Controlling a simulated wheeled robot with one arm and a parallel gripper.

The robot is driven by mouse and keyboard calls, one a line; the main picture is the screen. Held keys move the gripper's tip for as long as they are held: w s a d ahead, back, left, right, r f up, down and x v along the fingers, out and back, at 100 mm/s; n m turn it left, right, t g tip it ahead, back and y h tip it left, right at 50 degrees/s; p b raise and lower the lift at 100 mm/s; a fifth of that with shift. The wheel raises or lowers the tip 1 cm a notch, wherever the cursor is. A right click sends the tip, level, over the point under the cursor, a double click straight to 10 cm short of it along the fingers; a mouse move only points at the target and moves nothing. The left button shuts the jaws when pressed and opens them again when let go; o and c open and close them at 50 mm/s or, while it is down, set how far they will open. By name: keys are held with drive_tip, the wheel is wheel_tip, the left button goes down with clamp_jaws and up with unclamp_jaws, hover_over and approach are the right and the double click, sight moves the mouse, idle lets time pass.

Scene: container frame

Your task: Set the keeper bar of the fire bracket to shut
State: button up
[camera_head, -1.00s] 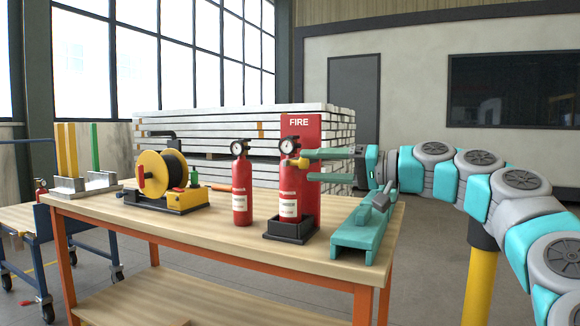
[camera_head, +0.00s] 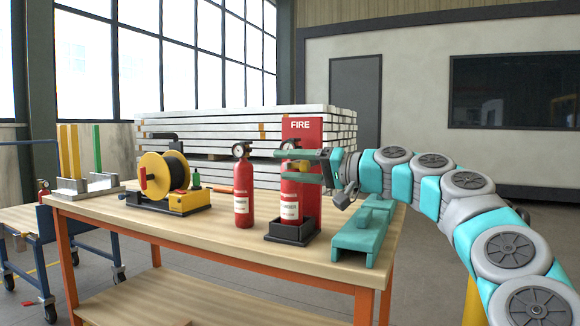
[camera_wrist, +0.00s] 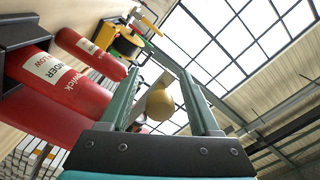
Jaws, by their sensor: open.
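The fire bracket (camera_head: 313,138) is a red upright panel marked FIRE with a black tray (camera_head: 290,231) at its foot. A red extinguisher (camera_head: 289,205) stands upright in the tray. My gripper (camera_head: 282,165) is open in front of the extinguisher's top, reaching in from the right. In the wrist view the rounded yellow knob (camera_wrist: 160,104) lies between the open fingers, apart from both. A pale flat piece behind it may be the bar. My fingers hide much of the bar in the head view.
A second red extinguisher (camera_head: 243,190) stands left of the bracket on the wooden bench (camera_head: 215,229). A yellow cable reel (camera_head: 165,176) is farther left. A green clamp-like fixture (camera_head: 355,240) lies at the right end. Bare bench top lies in front.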

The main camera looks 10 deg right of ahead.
clamp_jaws()
idle(0.3)
drive_tip(key=shift+f, duration=0.1)
idle(1.0)
